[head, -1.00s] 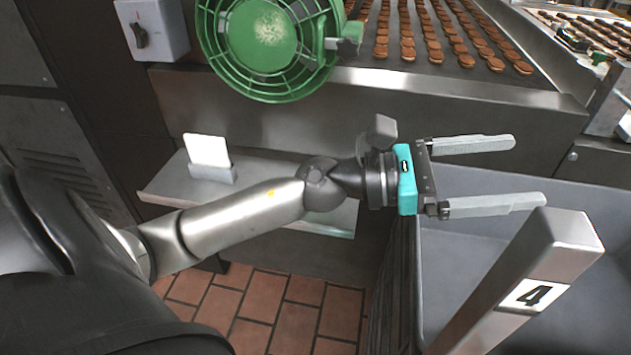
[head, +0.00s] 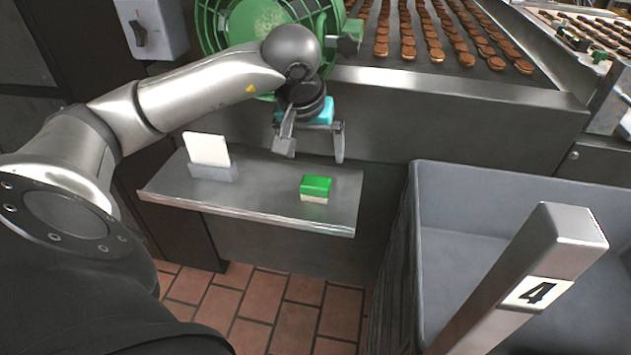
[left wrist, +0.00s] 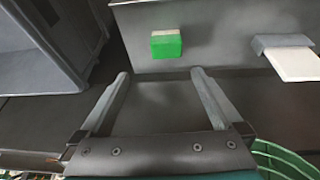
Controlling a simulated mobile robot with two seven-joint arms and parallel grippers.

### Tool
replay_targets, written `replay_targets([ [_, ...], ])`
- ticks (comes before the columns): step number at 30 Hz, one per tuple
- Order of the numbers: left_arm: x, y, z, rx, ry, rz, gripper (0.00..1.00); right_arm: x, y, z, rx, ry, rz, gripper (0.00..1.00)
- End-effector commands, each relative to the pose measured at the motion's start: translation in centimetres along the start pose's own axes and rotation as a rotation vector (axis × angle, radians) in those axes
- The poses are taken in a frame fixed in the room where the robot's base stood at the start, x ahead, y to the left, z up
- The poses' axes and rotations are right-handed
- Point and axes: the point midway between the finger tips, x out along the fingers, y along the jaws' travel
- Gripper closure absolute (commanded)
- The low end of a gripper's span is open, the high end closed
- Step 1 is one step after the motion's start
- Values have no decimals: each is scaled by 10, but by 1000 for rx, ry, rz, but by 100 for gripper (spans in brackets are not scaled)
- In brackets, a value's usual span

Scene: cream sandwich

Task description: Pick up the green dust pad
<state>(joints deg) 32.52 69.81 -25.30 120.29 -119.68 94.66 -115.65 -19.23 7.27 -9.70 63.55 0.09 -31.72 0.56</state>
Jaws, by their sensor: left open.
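The green dust pad (head: 315,186) is a small block with a green top and a pale lower part. It lies on the metal shelf (head: 260,206), towards its right end. My left gripper (head: 312,157) is open and empty, above and behind the pad, with its fingers pointing down. In the left wrist view the pad (left wrist: 166,44) lies beyond the spread fingertips (left wrist: 160,74), apart from them and roughly in line with the gap. My right gripper is not in view.
A white card in a grey holder (head: 212,172) stands on the shelf's left part. A green fan (head: 212,28) is behind my left arm. A grey bin (head: 490,175) and a post marked 4 (head: 530,265) stand at right. A conveyor with several rows of sandwiches (head: 440,75) is behind.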

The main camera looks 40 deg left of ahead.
Motion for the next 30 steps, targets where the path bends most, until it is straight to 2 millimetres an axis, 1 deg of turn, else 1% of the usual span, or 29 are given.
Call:
replay_targets([
  [2,-2,-9,-5,9,13,-36,0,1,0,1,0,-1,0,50],
  [5,4,-12,-5,13,14,-48,0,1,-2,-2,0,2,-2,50],
  [11,30,-13,-4,11,12,-46,0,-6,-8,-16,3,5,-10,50],
  [21,74,-14,-5,10,12,-43,0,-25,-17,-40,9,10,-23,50],
  [25,87,-14,-5,10,12,-43,0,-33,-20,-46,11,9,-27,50],
  [30,97,-14,-6,12,13,-42,0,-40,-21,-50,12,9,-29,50],
])
